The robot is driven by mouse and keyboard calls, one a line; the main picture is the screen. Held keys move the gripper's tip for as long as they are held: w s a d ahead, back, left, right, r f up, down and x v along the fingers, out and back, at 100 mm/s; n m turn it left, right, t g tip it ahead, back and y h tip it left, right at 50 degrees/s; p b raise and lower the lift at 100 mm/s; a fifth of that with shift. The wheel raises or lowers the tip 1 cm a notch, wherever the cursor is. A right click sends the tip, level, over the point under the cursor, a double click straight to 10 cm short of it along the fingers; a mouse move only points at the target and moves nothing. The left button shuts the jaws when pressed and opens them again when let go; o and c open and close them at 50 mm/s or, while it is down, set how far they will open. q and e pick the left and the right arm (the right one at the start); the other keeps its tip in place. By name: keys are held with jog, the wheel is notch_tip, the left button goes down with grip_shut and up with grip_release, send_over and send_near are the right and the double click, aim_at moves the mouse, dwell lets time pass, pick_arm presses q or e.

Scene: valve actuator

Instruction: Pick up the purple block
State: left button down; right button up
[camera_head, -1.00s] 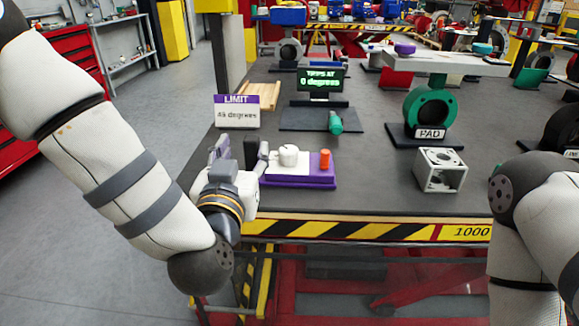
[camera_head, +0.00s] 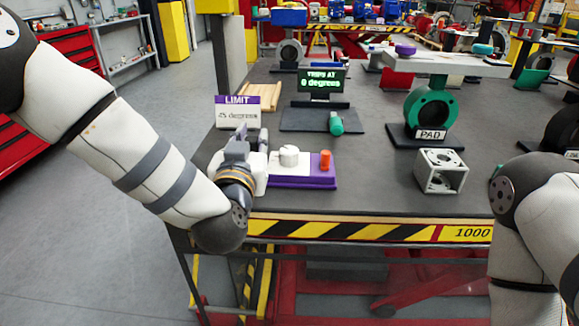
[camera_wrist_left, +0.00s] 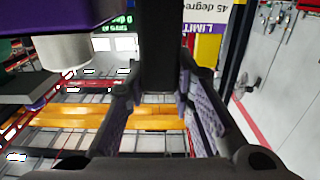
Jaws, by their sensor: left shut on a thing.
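A low purple block (camera_head: 304,183) with a white top plate sits near the table's front edge. It carries a white knob (camera_head: 289,155) and an orange cylinder (camera_head: 326,161). A smaller purple piece (camera_head: 404,49) lies on the pale beam at the back. My left gripper (camera_head: 250,138) is just left of the low block. In the left wrist view its fingers (camera_wrist_left: 158,88) are shut on a dark upright post (camera_wrist_left: 158,45), and the block's purple edge (camera_wrist_left: 70,14) and white knob (camera_wrist_left: 62,52) show at upper left. My right gripper is out of view.
The LIMIT sign (camera_head: 238,112) stands close behind my left gripper. A green cylinder (camera_head: 336,123) lies on a dark plate. A grey open cube (camera_head: 441,171) and the green PAD ring stand (camera_head: 431,106) are to the right.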

pick_arm(q)
jog(key=shift+r, duration=0.15)
notch_tip(320, 180, up, 9)
jog(key=shift+f, duration=0.2)
notch_tip(320, 180, down, 5)
jog(key=shift+f, duration=1.45)
jog(key=shift+f, duration=0.65)
jog(key=shift+r, duration=0.4)
dwell(1.2)
jog(key=c, duration=1.3)
grip_release()
jog(key=shift+f, duration=0.1)
